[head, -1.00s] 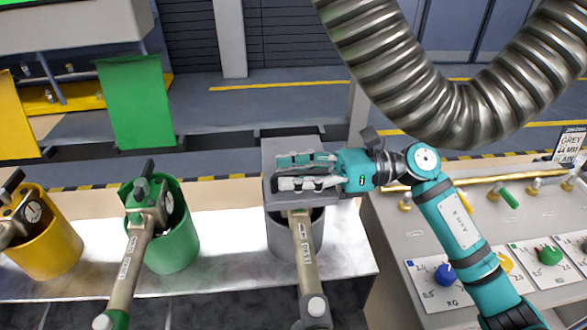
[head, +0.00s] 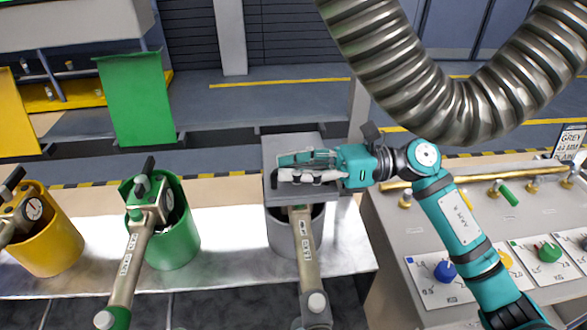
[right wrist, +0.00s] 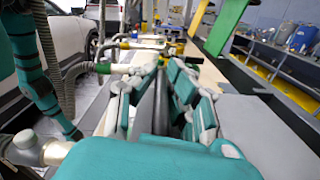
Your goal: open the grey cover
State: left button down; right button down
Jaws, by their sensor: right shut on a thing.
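The grey cover (head: 291,143) is a flat grey panel lying over the top of the grey bucket (head: 283,237), in the head view just right of the middle. My right gripper (head: 285,168) reaches in from the right, over the cover. Its fingers are shut on a dark bar-like handle on the cover. In the right wrist view, the dark bar (right wrist: 150,108) shows between the fingers, and a grey surface, likely the cover (right wrist: 245,120), lies to the right. Most of the handle is hidden by the fingers. My left gripper is not in view.
A green panel (head: 134,100) and a yellow panel (head: 15,115) stand upright behind the green bucket (head: 174,240) and yellow bucket (head: 50,245). A thick metal hose (head: 440,95) hangs close above my right arm. A console with knobs (head: 415,238) stands at right.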

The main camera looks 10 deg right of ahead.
jog(key=shift+w+r+m+p, duration=0.2)
jog(key=shift+r+m+p, duration=0.15)
jog(key=shift+r, duration=0.4)
jog(key=w+r+m+p, duration=0.3)
jog(key=w+r+m, duration=0.1)
jog(key=r+m, duration=0.2)
jog(key=shift+w+r, duration=0.4)
jog(key=c, duration=1.6)
grip_release()
jog(key=shift+o, duration=1.1)
jog(key=shift+s, duration=0.15)
